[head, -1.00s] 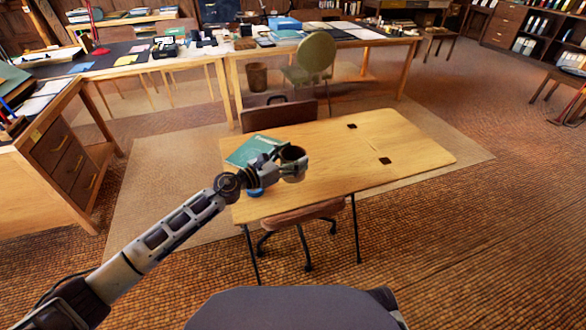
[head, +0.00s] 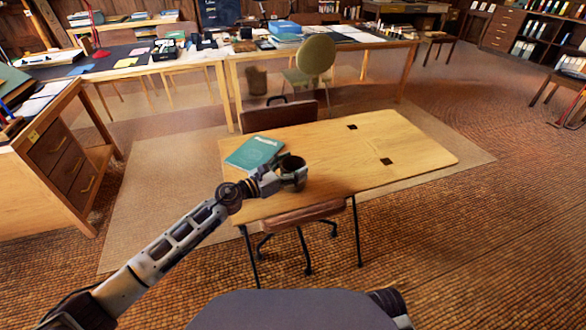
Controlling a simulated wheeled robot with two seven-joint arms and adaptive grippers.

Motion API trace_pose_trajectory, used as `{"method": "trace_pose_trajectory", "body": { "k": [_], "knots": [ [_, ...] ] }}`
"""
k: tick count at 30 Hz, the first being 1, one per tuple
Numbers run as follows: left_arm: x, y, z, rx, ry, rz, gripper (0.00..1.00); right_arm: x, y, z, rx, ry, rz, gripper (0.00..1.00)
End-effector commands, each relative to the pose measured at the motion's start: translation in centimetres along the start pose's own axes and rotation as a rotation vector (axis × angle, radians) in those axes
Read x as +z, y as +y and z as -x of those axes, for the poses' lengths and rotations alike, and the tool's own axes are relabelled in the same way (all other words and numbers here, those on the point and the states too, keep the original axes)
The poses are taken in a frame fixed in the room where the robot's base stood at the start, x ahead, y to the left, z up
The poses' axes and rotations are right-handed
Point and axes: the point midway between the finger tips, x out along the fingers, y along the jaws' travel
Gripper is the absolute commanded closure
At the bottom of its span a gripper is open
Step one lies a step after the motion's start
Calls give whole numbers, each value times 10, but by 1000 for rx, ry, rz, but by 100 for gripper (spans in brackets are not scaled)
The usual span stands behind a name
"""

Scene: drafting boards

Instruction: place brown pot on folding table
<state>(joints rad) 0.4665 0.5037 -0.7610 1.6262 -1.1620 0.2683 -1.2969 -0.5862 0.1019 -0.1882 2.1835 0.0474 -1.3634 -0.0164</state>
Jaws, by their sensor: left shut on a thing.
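The brown pot (head: 293,164) is a small dark, round vessel, seen over the left part of the folding table. My left gripper (head: 286,181) is shut on the pot and holds it upright; its fingers hide part of the pot's side. The folding table (head: 350,163) has a light wooden top and thin dark legs. I cannot tell whether the pot's base touches the tabletop. My right gripper is not in view.
A teal book (head: 255,152) lies on the table just left of the pot. Brown chairs stand at the table's far side (head: 277,117) and near side (head: 300,214). The middle and right of the tabletop are clear apart from two small dark squares.

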Motion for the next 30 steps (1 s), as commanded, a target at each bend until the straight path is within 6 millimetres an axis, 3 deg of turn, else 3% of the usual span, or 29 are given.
{"method": "trace_pose_trajectory", "body": {
  "k": [12,13,17,30],
  "knots": [
    [-1,0,0,0,-2,0,62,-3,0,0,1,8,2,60],
    [-2,0,0,0,0,0,27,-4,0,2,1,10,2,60],
    [-2,0,0,0,0,0,10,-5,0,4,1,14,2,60],
    [-1,0,0,0,0,0,8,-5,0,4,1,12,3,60]
  ]
}}
